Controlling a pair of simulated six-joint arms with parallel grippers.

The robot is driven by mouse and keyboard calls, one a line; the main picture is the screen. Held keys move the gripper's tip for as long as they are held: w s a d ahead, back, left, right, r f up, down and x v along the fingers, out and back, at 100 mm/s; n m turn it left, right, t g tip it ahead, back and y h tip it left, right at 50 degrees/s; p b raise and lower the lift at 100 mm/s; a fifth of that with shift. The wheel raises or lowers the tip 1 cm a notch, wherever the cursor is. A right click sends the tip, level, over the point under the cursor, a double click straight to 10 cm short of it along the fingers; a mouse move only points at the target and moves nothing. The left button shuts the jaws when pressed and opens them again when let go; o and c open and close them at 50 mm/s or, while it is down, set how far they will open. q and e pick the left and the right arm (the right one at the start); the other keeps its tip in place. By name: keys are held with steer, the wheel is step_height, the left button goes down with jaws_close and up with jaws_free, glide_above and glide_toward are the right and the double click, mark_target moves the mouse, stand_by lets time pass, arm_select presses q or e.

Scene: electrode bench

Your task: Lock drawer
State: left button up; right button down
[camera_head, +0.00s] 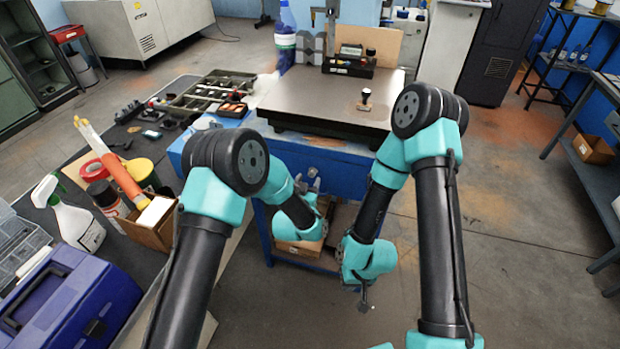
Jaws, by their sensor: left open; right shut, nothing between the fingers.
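The blue drawer front (345,172) is under the dark-topped bench in the middle, and it looks closed. My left gripper (308,181) is close in front of it, with its small grey fingers open. I cannot tell whether they touch the drawer or a lock, and no lock or key shows clearly. My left arm's elbow and forearm hide the left part of the drawer front. My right gripper (365,304) is lower down, apart from the drawer, shut and empty, pointing down over the floor.
The bench top (310,100) holds a stamp (365,99) and a black tray (347,66). A cardboard box (299,246) sits on the shelf below. On the left table stand a spray bottle (71,216) and a blue toolbox (68,302).

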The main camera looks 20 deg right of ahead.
mark_target(313, 171)
arm_select(q)
steer(key=shift+x, duration=1.15)
steer(key=shift+c, duration=0.4)
jaws_close()
